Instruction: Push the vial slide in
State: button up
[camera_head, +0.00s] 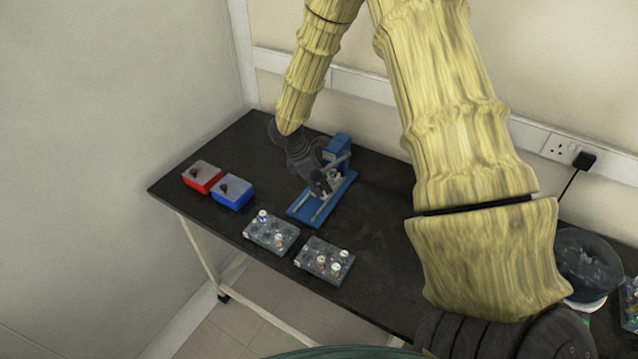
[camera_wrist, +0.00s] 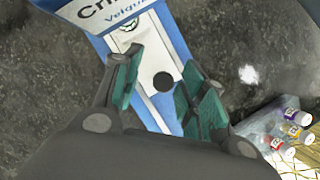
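The blue crimper (camera_head: 337,146) stands on the black table, its base and rails reaching toward the front. In the wrist view its blue and white body (camera_wrist: 75,12) with lettering is at the top. The light slide (camera_wrist: 148,60) runs down from it, with a dark round spot on it. I cannot tell whether that spot is a hole or a knob. My gripper (camera_wrist: 165,92) is open, its green-padded fingers apart on either side of the slide; contact cannot be told. In the head view my gripper (camera_head: 322,186) is low over the crimper's rails and hides part of them. No vial in the slide can be made out clearly.
Two grey racks (camera_head: 262,240) (camera_head: 312,270) with several vials stand in front of the crimper. A red box (camera_head: 195,184) and a blue box (camera_head: 228,202) are at left. A dark round container (camera_head: 588,262) is at far right. The wall is behind.

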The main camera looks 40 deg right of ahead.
jog(key=shift+a, duration=0.15)
jog(key=v, duration=1.2)
dwell(0.3)
